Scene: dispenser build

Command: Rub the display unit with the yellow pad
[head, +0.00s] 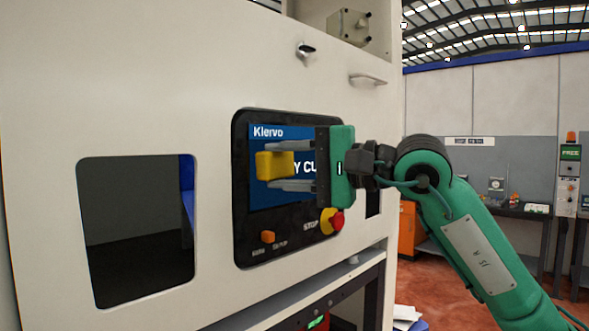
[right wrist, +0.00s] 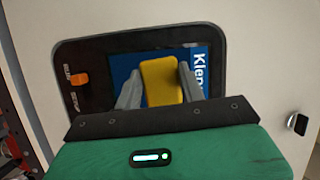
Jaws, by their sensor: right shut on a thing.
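The display unit (head: 241,236) is a black panel with a blue screen, set in the white machine front; "Klervo" shows on the screen. It also shows in the right wrist view (right wrist: 98,62). My right gripper (head: 270,166) is shut on the yellow pad (head: 274,163) and holds it in front of the screen's left part. The right wrist view shows the pad (right wrist: 160,82) between the two grey fingers (right wrist: 158,88). I cannot tell whether the pad touches the screen. The gripper hides the screen's middle and right part. My left gripper is not in view.
Below the screen are an orange switch (head: 267,237) and a red stop knob (head: 336,220) on a yellow base. A dark window opening (head: 135,230) lies to the left. A handle (head: 367,79) and a latch (head: 306,50) stick out above.

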